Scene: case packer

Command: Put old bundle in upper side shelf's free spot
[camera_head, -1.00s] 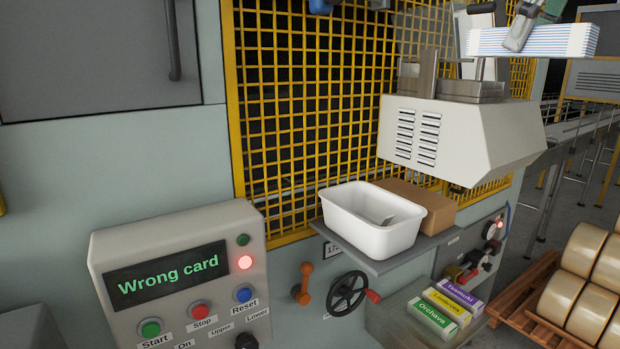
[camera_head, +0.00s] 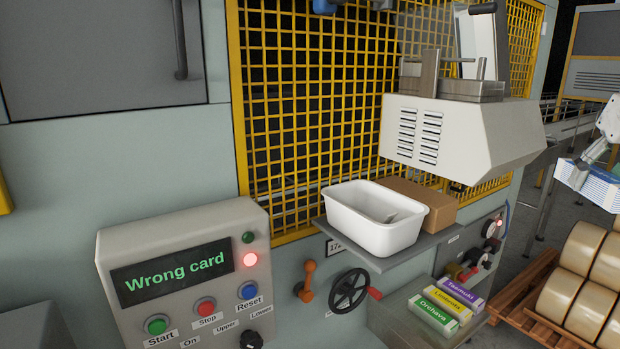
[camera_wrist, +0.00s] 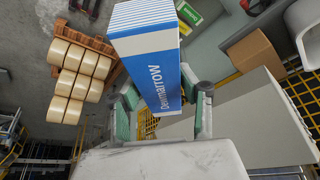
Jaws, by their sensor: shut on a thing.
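My gripper (camera_wrist: 163,112) is shut on a blue-and-white bundle (camera_wrist: 145,50), with green-padded fingers on either side of it. The bundle has a blue label ending in "marrow" and striped edges. In the head view the bundle (camera_head: 592,187) is at the right edge, partly cut off, beneath my gripper (camera_head: 598,158). It is held in the air, right of the machine and above the cream rolls. A grey upper side shelf (camera_head: 428,249) sticks out from the machine, carrying a white tub (camera_head: 385,235) and a brown box (camera_head: 425,199). A narrow strip of its right side is bare.
A lower shelf (camera_head: 395,322) holds purple, yellow and green packs (camera_head: 437,316). A white slatted housing (camera_head: 470,135) overhangs the upper shelf. Cream rolls (camera_head: 562,297) lie on a wooden pallet. The control panel (camera_head: 185,280) reads "Wrong card" with a red light lit.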

